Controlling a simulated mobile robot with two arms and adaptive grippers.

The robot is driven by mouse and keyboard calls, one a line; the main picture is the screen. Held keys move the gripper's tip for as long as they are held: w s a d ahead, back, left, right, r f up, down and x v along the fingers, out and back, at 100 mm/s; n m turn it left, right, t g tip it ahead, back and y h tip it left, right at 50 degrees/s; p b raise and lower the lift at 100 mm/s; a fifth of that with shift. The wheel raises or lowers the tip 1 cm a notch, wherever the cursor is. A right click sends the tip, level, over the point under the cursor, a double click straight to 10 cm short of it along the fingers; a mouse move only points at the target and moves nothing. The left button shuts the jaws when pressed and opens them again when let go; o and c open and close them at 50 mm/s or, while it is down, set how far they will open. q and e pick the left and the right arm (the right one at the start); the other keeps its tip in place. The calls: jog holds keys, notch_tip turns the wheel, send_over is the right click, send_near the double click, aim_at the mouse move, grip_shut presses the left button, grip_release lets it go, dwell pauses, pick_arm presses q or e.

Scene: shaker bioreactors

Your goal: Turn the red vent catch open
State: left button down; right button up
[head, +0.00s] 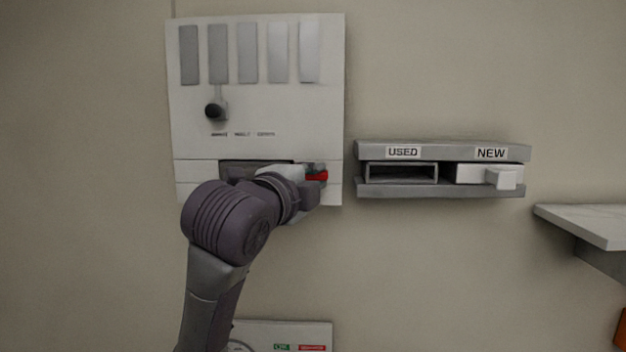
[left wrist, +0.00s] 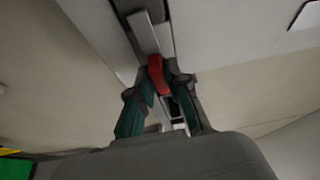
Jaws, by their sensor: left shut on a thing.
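The red vent catch (head: 317,177) sits at the lower right of the white wall panel (head: 255,105), partly hidden by my left gripper (head: 314,182). In the left wrist view the red catch (left wrist: 157,73) lies between the two fingertips of my left gripper (left wrist: 160,80), which is shut on it. The catch sits at the end of a grey strip. A dark recess (head: 240,168) in the panel is partly covered by my left wrist. My right gripper is not in view.
A grey rack (head: 440,190) with a USED slot (head: 402,173) and a white block (head: 488,174) under NEW is mounted to the right. A shelf (head: 590,222) juts out at far right. A black knob (head: 214,110) sits on the panel. Another panel (head: 285,328) is below.

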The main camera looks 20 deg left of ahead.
pick_arm(q)
jog(key=shift+w+d+f+n+t+y+b, duration=0.1)
jog(key=shift+n+t+y+b, duration=0.45)
jog(key=shift+n+y+b, duration=2.05)
jog(key=shift+s+d+f+n+t+y+b, duration=0.15)
jog(key=shift+n+t+b, duration=0.65)
jog(key=shift+n, duration=3.85)
jog(key=shift+w+d+f+n+t+y+b, duration=0.15)
jog(key=shift+n+t+y+b, duration=0.2)
jog(key=shift+n+y+b, duration=2.3)
jog(key=n+h+p, duration=0.1)
jog(key=n+h, duration=0.1)
jog(key=shift+a+h, duration=0.15)
jog(key=shift+h, duration=0.15)
jog(key=shift+r, duration=0.1)
jog(key=c, duration=1.2)
grip_release()
jog(key=shift+o, duration=0.2)
notch_tip(320, 180, up, 10)
